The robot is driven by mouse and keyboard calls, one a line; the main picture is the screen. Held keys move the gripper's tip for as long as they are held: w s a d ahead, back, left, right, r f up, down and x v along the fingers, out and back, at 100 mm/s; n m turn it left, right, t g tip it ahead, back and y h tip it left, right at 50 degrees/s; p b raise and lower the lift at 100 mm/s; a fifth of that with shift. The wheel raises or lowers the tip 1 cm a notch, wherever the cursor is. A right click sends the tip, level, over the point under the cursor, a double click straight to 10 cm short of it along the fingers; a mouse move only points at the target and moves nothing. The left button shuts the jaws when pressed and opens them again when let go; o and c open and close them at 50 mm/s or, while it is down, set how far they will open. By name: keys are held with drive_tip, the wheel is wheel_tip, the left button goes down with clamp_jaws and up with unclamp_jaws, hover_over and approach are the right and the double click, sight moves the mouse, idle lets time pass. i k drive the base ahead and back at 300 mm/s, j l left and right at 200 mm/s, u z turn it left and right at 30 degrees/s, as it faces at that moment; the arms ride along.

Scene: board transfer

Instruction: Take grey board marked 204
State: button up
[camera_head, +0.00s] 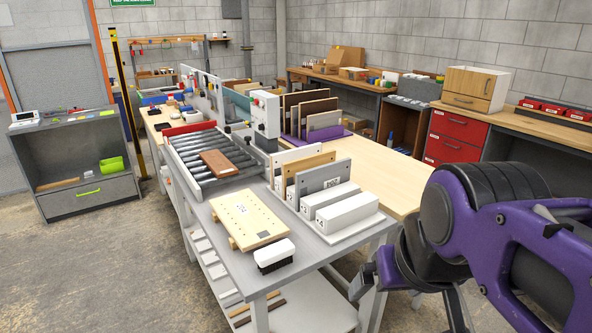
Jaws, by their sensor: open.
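A grey board (313,181) stands upright in a white slotted rack (352,235) at the front of the grey bench. It has a small white label near its right side; the marking is too small to read surely. A tan board (308,165) and a white board stand behind it, and white blocks of the rack stand in front, hiding its lower part. My gripper (371,279) is at the lower right, beyond the bench's right edge, open and empty, apart from the board. My purple arm fills the right side.
A wooden jig (247,220) and a black-bristled brush (273,254) lie left of the rack. A roller conveyor (211,150) carries a brown board (219,163). A purple rack (316,136) holds several boards behind. The light wooden tabletop (380,178) right of the racks is clear.

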sight(310, 181)
drive_tip(key=i+l, duration=0.8)
drive_tip(key=l, duration=0.15)
